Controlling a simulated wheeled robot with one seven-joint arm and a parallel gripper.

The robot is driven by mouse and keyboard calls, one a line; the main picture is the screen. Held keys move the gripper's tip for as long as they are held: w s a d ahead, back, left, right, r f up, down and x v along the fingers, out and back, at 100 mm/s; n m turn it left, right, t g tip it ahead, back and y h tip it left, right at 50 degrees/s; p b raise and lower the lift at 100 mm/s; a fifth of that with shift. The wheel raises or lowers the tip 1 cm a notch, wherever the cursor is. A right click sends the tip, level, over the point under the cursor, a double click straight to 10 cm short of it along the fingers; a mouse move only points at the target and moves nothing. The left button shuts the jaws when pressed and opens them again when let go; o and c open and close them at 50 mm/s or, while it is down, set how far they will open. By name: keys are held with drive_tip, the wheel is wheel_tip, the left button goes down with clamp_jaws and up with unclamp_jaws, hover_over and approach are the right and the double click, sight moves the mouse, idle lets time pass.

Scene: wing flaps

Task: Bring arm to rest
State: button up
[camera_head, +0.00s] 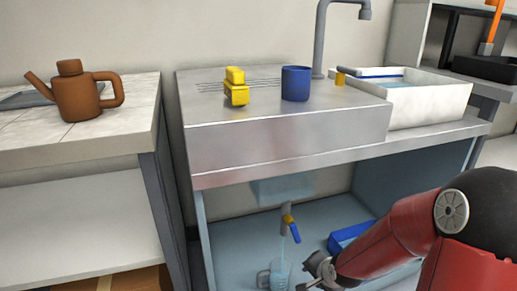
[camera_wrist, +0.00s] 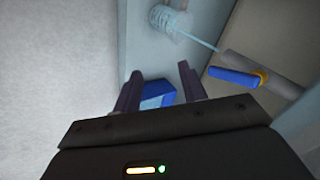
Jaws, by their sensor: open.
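My gripper (camera_head: 318,276) is at the lower middle of the head view, in front of the open space under the sink counter. In the wrist view its two dark fingers (camera_wrist: 160,90) stand apart with nothing between them touching. My red and black arm reaches in from the lower right. A clear mug (camera_head: 275,276) stands just left of my gripper under the counter; it also shows at the top of the wrist view (camera_wrist: 174,20). A thin stream of water runs down to it from a pipe with a blue-handled valve (camera_head: 291,228).
A blue box (camera_head: 348,237) lies on the cabinet floor close behind my arm. The steel counter (camera_head: 290,147) overhangs above, with a yellow object (camera_head: 236,88), a blue cup (camera_head: 296,83) and a white basin (camera_head: 425,103). A brown watering can (camera_head: 76,95) stands on the left table.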

drive_tip(key=s+d+r+n+h+p, duration=0.1)
drive_tip(key=s+r+n+h, duration=0.2)
drive_tip(key=r, duration=0.6)
drive_tip(key=s+d+r+n+p, duration=0.1)
drive_tip(key=s+r+n, duration=0.1)
drive_tip(key=s+r, duration=0.5)
drive_tip(key=s+a+r+n+y+p, duration=0.1)
drive_tip(key=s+r+n, duration=0.3)
drive_tip(key=s+r, duration=0.6)
drive_tip(key=shift+s+a+n+g, duration=0.3)
drive_tip(key=shift+s+a+g, duration=0.1)
drive_tip(key=shift+a, duration=0.25)
drive_tip(key=shift+w, duration=0.1)
drive_tip(key=shift+c, duration=0.3)
idle(0.9)
